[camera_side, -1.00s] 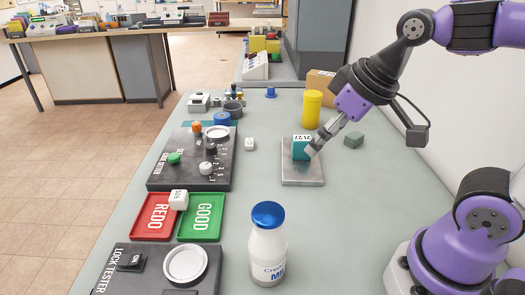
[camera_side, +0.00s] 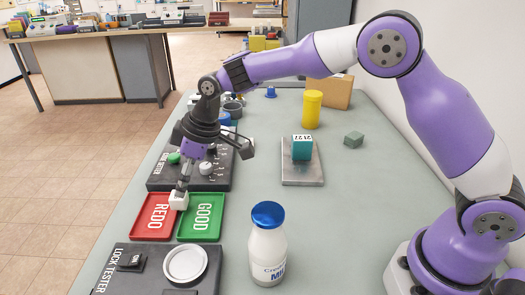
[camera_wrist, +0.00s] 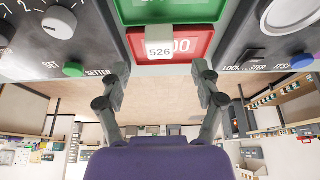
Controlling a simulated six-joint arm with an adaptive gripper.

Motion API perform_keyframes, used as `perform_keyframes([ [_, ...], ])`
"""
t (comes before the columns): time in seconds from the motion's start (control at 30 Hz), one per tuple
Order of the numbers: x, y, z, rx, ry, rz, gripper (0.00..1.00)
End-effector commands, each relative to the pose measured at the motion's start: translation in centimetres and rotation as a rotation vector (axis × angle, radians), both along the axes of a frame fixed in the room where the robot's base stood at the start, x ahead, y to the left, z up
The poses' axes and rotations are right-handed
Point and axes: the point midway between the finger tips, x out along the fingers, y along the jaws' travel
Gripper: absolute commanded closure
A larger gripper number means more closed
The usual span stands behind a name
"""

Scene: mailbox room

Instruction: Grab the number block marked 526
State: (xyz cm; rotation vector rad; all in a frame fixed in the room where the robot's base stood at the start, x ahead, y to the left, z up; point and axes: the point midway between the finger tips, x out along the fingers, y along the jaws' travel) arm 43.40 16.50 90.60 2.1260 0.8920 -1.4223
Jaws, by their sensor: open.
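The white number block marked 526 (camera_wrist: 159,44) sits at the inner edge of the red REDO tray (camera_wrist: 186,43), beside the green GOOD tray (camera_wrist: 170,11). In the side view the block (camera_side: 179,201) is right below my fingertips, between the REDO lettering and the GOOD tray (camera_side: 202,216). My gripper (camera_side: 183,187) points down over it and is open. In the wrist view the two fingers (camera_wrist: 160,68) are spread apart, with the block ahead between their lines. Whether a fingertip touches the block I cannot tell.
A black console with knobs (camera_side: 165,183) lies behind the trays, the lock tester (camera_side: 128,283) in front. A milk bottle (camera_side: 268,250) stands to the right. A teal block (camera_side: 302,150) rests on a metal plate (camera_side: 302,176). The table between the bottle and plate is clear.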

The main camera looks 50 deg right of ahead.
Motion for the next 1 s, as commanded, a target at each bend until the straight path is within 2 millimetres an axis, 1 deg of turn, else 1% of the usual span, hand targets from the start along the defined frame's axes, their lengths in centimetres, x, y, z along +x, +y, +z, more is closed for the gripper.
perform_keyframes([
  [0.03,0.1,0.1,-0.5,-0.001,0.001,0.000,0.24],
  [0.17,0.5,0.5,-1.5,-0.001,0.001,0.000,0.24],
  [0.4,1.6,1.7,-4.8,0.000,0.001,-0.001,0.24],
  [0.5,1.8,1.9,-5.4,0.000,0.000,-0.001,0.24],
  [0.7,1.9,1.9,-5.4,0.000,-0.002,-0.002,0.24],
  [0.73,1.9,1.9,-5.4,0.000,-0.002,-0.002,0.34],
  [0.77,1.9,1.9,-5.4,0.000,-0.002,-0.002,0.49],
  [0.8,1.9,1.9,-5.4,0.000,-0.002,-0.002,0.67],
  [0.83,1.9,1.9,-5.4,0.000,-0.002,-0.002,0.79],
  [0.87,1.9,1.9,-5.4,0.000,-0.002,-0.002,0.85],
  [0.9,1.9,1.9,-5.4,0.000,-0.002,-0.002,0.87],
  [1.0,1.9,1.9,-5.4,0.000,0.000,-0.002,0.87],
])
